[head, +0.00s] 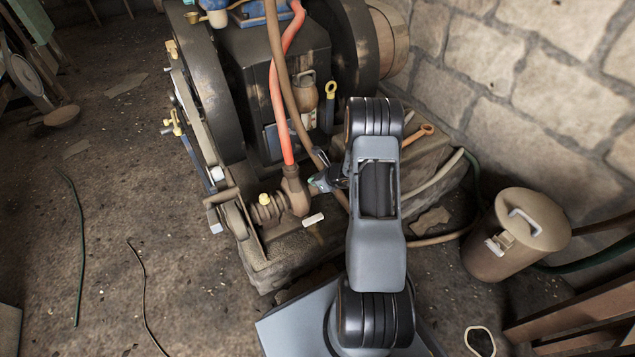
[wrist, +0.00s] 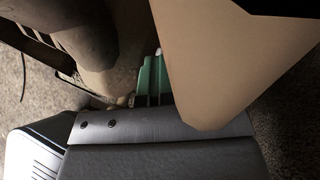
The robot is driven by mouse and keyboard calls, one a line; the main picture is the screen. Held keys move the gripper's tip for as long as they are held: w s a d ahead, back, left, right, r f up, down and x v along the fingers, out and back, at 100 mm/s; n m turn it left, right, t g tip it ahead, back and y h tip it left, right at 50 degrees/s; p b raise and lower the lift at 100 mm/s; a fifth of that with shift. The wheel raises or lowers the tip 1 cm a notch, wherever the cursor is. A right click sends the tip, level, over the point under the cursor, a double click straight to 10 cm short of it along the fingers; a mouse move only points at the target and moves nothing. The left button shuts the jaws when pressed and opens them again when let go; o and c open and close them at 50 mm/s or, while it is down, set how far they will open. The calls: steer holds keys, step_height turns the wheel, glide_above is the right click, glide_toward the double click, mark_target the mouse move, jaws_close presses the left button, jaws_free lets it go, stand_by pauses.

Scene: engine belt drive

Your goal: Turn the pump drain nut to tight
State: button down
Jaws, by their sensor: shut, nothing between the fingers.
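The brown pump (head: 294,190) sits low on the stone base, with the orange-red hose entering its top. A small pale bar (head: 313,219) shows just below it, and a yellow-topped fitting (head: 264,199) is to its left. I cannot tell for sure which part is the drain nut. My gripper (head: 318,183) is just right of the pump, its fingers shut and empty. In the wrist view its green fingertips (wrist: 150,76) point toward a brown rounded body (wrist: 105,35). A pale flat surface (wrist: 235,65) covers much of that view at the right.
The engine (head: 265,85) with its large wheels stands behind the pump. A brown hose (head: 275,45) hangs close to my gripper. An orange wrench-like handle (head: 417,135) lies to the right on the stone base. A lidded canister (head: 515,235) stands at right. The left floor is mostly clear.

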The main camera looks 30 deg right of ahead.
steer(key=shift+w+a, duration=0.2)
steer(key=shift+a, duration=0.25)
stand_by(0.3)
steer(key=shift+d, duration=0.1)
steer(key=shift+s+r, duration=0.1)
steer(key=shift+r, duration=0.1)
